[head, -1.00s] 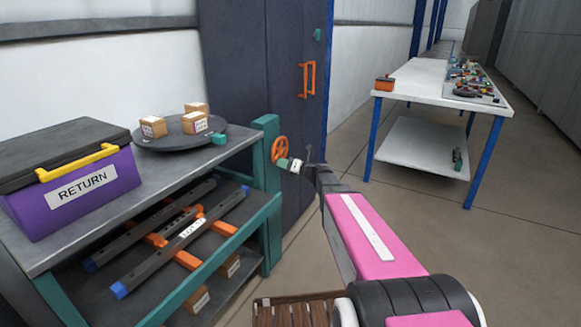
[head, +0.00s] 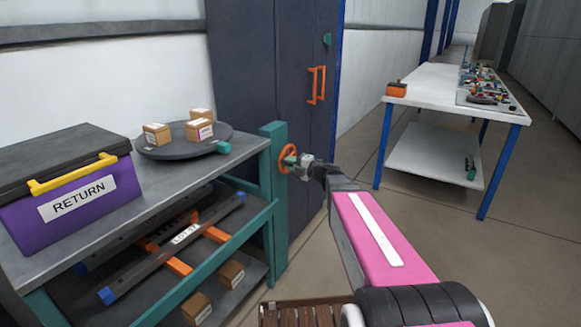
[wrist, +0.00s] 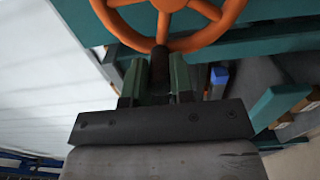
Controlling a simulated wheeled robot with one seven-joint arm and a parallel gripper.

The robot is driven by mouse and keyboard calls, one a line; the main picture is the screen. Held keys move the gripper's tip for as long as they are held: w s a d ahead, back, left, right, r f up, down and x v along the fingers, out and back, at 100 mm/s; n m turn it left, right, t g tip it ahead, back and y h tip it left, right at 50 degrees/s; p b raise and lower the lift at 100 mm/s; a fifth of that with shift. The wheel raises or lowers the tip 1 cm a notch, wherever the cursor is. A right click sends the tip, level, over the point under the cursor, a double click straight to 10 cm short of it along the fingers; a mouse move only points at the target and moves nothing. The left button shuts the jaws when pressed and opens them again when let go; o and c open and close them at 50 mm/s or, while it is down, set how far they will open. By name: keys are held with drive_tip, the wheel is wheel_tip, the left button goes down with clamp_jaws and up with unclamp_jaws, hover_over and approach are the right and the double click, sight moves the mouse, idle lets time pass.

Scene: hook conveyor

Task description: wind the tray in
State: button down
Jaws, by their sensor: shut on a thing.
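The tray (head: 184,238) is a dark frame of long bars with blue ends, orange cross pieces and a white label. It sits on the shelf below the top of the teal-framed rack, its far bar partly hidden under the top. An orange handwheel (head: 284,153) is on the rack's right post; its spoked rim (wrist: 190,43) fills the top of the wrist view. My gripper (wrist: 158,78) is shut on the wheel's dark handle (wrist: 160,62), one green finger on each side. In the head view my gripper (head: 291,162) hides part of the wheel.
A purple RETURN box (head: 88,203) and a dark turntable (head: 160,153) with small cartons stand on the rack top. More cartons lie on the bottom shelf. A dark cabinet (head: 265,70) stands behind the wheel. A white table (head: 437,85) is at right; floor between is clear.

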drive_tip(key=shift+r+m, duration=0.25)
drive_tip(key=shift+m, duration=0.25)
drive_tip(key=shift+w+d, duration=0.1)
drive_tip(key=c, duration=1)
unclamp_jaws()
drive_tip(key=v, duration=1.1)
drive_tip(key=shift+c, duration=0.2)
